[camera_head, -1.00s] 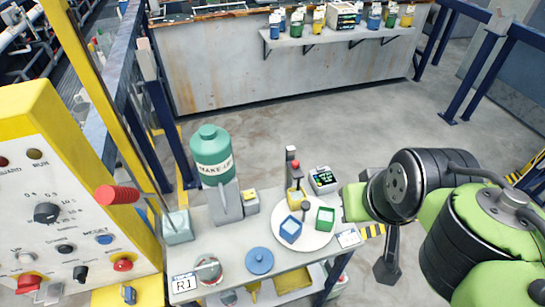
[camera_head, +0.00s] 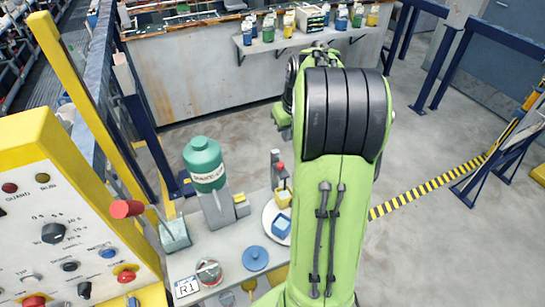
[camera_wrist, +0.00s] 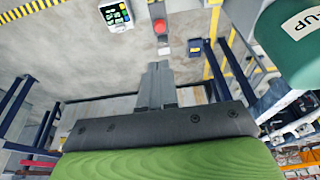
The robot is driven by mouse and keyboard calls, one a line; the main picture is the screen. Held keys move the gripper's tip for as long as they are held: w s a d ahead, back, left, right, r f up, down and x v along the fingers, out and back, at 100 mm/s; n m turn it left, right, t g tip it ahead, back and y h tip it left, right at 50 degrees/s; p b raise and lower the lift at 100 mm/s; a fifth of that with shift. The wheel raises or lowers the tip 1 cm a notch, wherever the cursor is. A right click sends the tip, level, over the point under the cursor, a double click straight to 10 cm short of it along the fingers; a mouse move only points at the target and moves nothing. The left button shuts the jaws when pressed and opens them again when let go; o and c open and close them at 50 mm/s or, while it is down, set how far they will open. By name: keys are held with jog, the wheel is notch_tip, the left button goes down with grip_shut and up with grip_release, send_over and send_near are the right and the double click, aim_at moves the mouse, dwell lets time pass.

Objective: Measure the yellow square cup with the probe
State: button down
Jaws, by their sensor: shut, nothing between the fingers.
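The yellow square cup (camera_head: 284,199) stands on the round white plate (camera_head: 269,217) in the head view, partly behind my arm. A blue square cup (camera_head: 281,225) is in front of it. A red knob (camera_head: 281,167) shows above the yellow cup, and a red knob also shows in the wrist view (camera_wrist: 160,27); I cannot tell whether it belongs to the probe. My gripper (camera_wrist: 157,66) is shut and empty in the wrist view, apart from the cups. My arm hides its fingers in the head view. The yellow cup does not show in the wrist view.
A meter (camera_wrist: 117,15) shows at the wrist view's top. A green bottle (camera_head: 204,163) stands left of the plate. A blue lid (camera_head: 256,258) and a round tin (camera_head: 209,272) lie on the bench. A yellow control panel (camera_head: 75,225) is at left. Open floor lies behind the bench.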

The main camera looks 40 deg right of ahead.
send_near(281, 163)
jog(key=x, duration=0.5)
jog(key=shift+w+f, duration=0.15)
jog(key=shift+w, duration=0.1)
jog(key=shift+f, duration=0.6)
